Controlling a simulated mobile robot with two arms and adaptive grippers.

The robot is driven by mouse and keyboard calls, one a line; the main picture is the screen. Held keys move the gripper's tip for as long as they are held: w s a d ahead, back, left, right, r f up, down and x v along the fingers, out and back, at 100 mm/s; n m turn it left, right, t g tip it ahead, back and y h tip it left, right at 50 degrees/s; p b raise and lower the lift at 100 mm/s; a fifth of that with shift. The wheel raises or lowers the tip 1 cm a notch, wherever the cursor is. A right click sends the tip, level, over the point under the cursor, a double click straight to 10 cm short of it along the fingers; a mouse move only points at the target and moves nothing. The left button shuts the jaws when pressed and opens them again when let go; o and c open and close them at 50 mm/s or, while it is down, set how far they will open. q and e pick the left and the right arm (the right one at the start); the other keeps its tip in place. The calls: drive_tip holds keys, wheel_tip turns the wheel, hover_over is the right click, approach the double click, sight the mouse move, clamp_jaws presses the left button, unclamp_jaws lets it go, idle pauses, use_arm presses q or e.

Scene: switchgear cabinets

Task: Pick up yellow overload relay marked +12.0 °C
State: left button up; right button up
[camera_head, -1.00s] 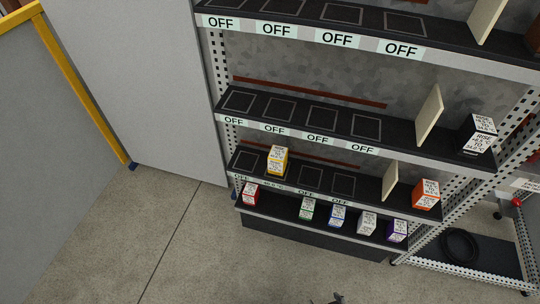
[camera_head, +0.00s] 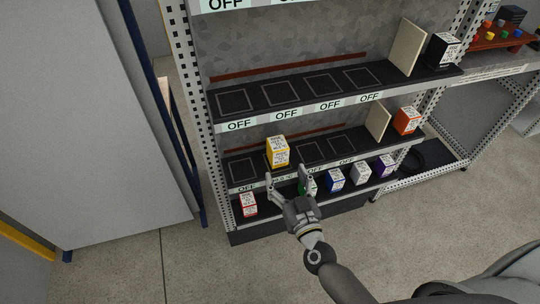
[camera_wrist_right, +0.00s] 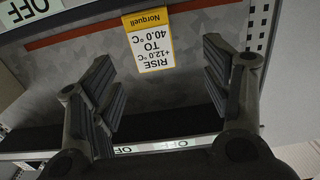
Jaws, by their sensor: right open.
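The yellow overload relay (camera_head: 277,151) stands on the third shelf down, with white label faces and a yellow edge. In the right wrist view the relay (camera_wrist_right: 153,43) appears upside down, reading "RISE +12.0 °C TO 40.0 °C" and "Norquell". My right gripper (camera_head: 288,182) is open and empty, in front of and slightly below the relay in the head view. In the wrist view its fingers (camera_wrist_right: 160,95) spread to either side, with the relay beyond them and apart from them. My left gripper is not in view.
Red (camera_head: 248,204), green (camera_head: 308,186), blue (camera_head: 335,177), white (camera_head: 361,173) and purple (camera_head: 385,166) relays stand on the bottom shelf. An orange relay (camera_head: 406,121) and an upright beige panel (camera_head: 378,121) stand right on the yellow relay's shelf (camera_head: 345,138).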

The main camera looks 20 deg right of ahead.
sight(281, 157)
drive_tip(key=w, duration=0.4)
drive_tip(key=shift+d, duration=0.25)
drive_tip(key=shift+w, duration=0.4)
drive_tip(key=shift+w+a, duration=0.15)
drive_tip(key=shift+w, duration=0.3)
drive_tip(key=w, duration=0.4)
drive_tip(key=shift+w+d, duration=0.1)
drive_tip(key=shift+d, duration=0.15)
drive_tip(key=shift+w, duration=0.3)
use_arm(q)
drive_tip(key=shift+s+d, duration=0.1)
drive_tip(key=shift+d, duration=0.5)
use_arm(e)
drive_tip(key=shift+r, duration=0.1)
drive_tip(key=c, duration=1.2)
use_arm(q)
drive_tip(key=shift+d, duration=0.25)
use_arm(e)
drive_tip(key=shift+c, duration=0.3)
